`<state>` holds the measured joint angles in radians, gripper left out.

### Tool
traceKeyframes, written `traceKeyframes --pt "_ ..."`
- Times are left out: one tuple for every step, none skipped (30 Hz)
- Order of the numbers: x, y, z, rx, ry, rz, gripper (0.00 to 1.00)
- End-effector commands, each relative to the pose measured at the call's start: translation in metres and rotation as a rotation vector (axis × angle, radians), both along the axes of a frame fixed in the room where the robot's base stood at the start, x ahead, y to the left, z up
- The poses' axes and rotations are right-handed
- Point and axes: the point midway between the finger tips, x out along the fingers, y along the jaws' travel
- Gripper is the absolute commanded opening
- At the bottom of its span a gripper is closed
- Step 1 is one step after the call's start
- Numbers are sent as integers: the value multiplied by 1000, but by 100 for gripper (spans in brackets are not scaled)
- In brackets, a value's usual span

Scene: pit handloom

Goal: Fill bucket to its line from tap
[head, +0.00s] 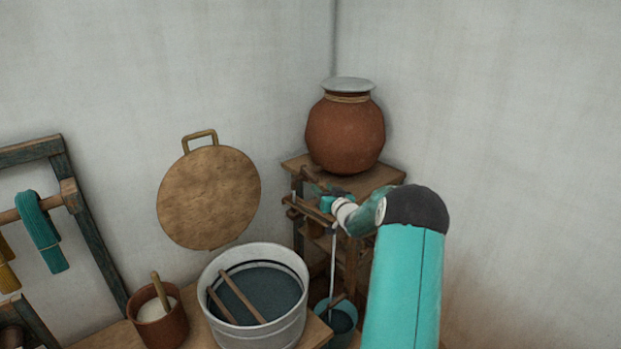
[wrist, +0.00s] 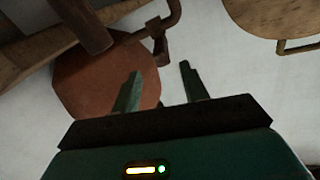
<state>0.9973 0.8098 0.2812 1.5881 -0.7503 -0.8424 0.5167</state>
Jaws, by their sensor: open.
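The teal bucket (head: 343,320) stands low beneath the wooden stand, partly hidden by my arm and the table edge. Dark water shows inside it; its line cannot be made out. A thin pale stream (head: 333,262) falls straight into it from the tap area. The tap (head: 310,174) is small and partly hidden at the clay pot's base; in the wrist view a bent brown fitting (wrist: 162,45) shows beside the pot. My gripper (head: 316,201) is at the stand just below the pot. In the wrist view its fingers (wrist: 159,70) are apart with nothing between them.
The lidded clay pot (head: 345,134) sits on the wooden stand (head: 392,172) in the corner. A grey tub (head: 296,262) with sticks and a brown pot (head: 168,325) stand on the table at left. A round board (head: 208,198) hangs on the wall.

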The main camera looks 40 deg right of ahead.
Motion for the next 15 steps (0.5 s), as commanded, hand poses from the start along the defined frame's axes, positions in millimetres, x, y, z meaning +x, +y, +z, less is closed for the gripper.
traceKeyframes --pt "12 -1 -1 1 -1 3 44" --pt "17 -3 0 0 -2 4 44" --pt "25 -5 -1 0 -1 3 44" --pt "30 -6 -1 0 -1 3 44" --pt "36 -8 0 0 -1 3 44" --pt "44 -9 -1 1 -1 4 44" --pt "49 -10 0 1 -2 4 44" --pt "55 -12 -1 1 0 4 44" --pt "61 -13 -1 1 -1 5 44" --pt "66 -14 0 0 -1 5 44" --pt "70 -15 -1 0 0 6 44" --pt "75 -16 0 1 0 6 44" --pt "79 -18 0 1 -1 6 44" --pt "81 -19 -1 1 0 5 44" --pt "85 -20 0 0 0 5 44"
